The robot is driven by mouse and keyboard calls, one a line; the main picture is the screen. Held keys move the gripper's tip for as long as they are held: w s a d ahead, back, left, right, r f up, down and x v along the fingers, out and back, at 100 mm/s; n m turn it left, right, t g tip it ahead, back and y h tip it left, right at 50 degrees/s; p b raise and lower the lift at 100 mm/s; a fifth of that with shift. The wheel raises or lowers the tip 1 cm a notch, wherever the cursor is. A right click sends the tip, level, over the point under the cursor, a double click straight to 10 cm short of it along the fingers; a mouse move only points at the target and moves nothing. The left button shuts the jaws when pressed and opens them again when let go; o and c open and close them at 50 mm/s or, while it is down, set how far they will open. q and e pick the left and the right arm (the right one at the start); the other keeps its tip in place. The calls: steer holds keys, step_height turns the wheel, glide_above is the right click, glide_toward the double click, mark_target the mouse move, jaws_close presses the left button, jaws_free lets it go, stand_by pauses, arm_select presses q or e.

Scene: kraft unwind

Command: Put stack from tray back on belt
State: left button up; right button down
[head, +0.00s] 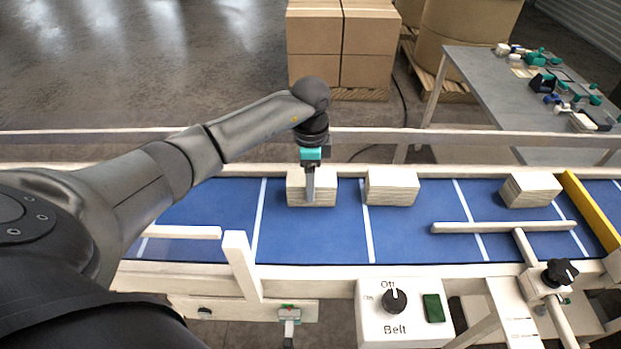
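Three pale stacks of flat sheets stand on the blue belt (210,215). One stack (296,192) is at the middle under my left gripper, a second stack (391,188) is just right of it, and a third stack (530,190) is far right near a yellow bar. My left gripper (310,185) points down at the middle stack, with one finger in front of its near face. The other finger is hidden, so I cannot tell whether it grips the stack. No tray is identifiable. My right gripper is not in view.
A belt control box (405,325) has its knob near Off. A white guide bar (505,227) lies over the belt's near side at right. A yellow bar (590,212) crosses the right end. The left belt is partly covered by my arm. Cartons (343,45) stand behind.

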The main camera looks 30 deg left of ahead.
arm_select(q)
steer(key=o, duration=0.4)
steer(key=shift+c, duration=0.2)
step_height(320, 180, up, 12)
steer(key=b, duration=0.1)
steer(key=shift+r, duration=0.2)
